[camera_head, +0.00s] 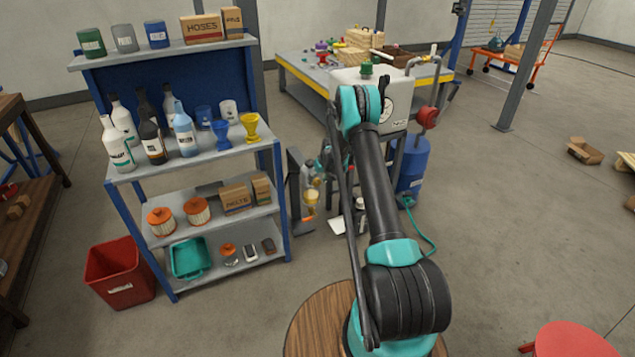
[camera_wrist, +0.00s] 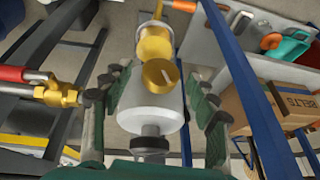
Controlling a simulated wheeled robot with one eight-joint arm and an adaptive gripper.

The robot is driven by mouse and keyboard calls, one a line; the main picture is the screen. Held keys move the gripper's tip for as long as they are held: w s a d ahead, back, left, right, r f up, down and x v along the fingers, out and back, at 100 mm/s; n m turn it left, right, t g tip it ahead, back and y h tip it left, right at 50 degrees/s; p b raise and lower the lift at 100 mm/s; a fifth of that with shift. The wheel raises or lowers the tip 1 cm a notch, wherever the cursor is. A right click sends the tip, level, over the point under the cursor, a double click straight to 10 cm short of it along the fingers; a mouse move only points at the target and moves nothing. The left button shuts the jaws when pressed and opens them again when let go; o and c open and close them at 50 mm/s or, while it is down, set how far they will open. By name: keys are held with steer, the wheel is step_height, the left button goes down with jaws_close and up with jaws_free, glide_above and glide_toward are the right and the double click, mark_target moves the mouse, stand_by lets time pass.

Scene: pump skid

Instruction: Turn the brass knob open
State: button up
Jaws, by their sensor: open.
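The brass knob (camera_wrist: 158,76) shows in the wrist view as a round gold face with a pale mark. It lies between the two green fingers of my gripper (camera_wrist: 158,88), which is open with a finger on each side. Clear gaps show between fingers and knob, and I see no contact. In the head view small brass parts (camera_head: 311,196) show beside the shelf, and my arm hides much of that area.
A blue-framed shelf (camera_head: 215,155) with bottles and boxes stands close on the left. A red-sleeved brass fitting (camera_wrist: 60,94) is left of the fingers.

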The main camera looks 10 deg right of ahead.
steer(key=shift+w+f, duration=0.1)
steer(key=shift+f, duration=0.15)
steer(key=shift+c, duration=0.5)
steer(key=c, duration=1.1)
steer(key=shift+o, duration=0.2)
